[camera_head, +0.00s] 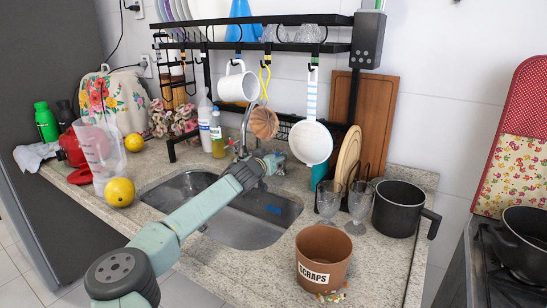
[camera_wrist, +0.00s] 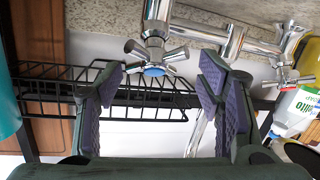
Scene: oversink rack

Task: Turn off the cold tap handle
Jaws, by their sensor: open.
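The cold tap handle, a chrome cross handle with a blue cap (camera_wrist: 153,70), shows in the wrist view between the tips of my gripper (camera_wrist: 162,80). The fingers are open, one on each side of it, with visible gaps; whether the handle lies between the pads in depth or just beyond them is unclear. A second chrome handle (camera_wrist: 287,78) is at the right, on the same chrome tap body (camera_wrist: 228,40). In the head view my gripper (camera_head: 268,162) is at the tap behind the sink and hides the cold handle. The chrome spout (camera_head: 246,122) rises beside it.
The black rack (camera_head: 270,46) stands over the sink (camera_head: 262,225), with a white mug (camera_head: 238,84) and a strainer (camera_head: 310,142) hanging above my gripper. Two glasses (camera_head: 359,203) and a scraps pot (camera_head: 323,258) stand to the right. A soap bottle (camera_head: 217,138) is left of the tap.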

